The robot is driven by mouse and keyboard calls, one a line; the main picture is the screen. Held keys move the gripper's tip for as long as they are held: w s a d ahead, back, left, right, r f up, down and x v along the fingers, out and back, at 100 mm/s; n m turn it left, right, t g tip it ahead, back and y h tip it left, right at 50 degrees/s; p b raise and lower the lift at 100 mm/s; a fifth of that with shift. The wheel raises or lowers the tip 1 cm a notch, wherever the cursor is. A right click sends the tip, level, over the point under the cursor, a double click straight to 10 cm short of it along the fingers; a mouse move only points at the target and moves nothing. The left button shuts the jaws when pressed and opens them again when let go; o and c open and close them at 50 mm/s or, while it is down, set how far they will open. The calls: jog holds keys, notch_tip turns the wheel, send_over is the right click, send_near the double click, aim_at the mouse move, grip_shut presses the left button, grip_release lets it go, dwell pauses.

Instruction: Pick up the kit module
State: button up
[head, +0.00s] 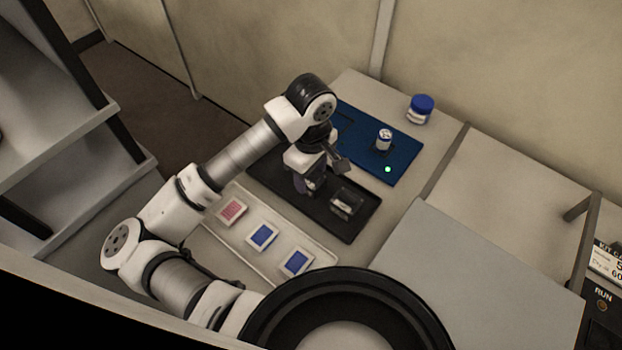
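I cannot tell for certain which object is the kit module. A small clear and grey block (346,204) sits in the right part of the black tray (351,233). A light tray (268,273) in front holds one red-faced square piece (232,210) and two blue-faced ones, a middle one (262,236) and a right one (297,261). My gripper (306,189) points down over the black tray, just left of the grey block. Its fingers are small and partly hidden by the wrist, so their opening is unclear.
A blue mat (400,167) behind the black tray bears a small white cylinder (384,140) and a green light spot (388,169). A blue-lidded jar (421,109) stands at the back. A raised grey panel (470,270) is at right. Shelves (60,150) stand at left.

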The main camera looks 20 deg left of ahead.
jog(key=c, duration=0.7)
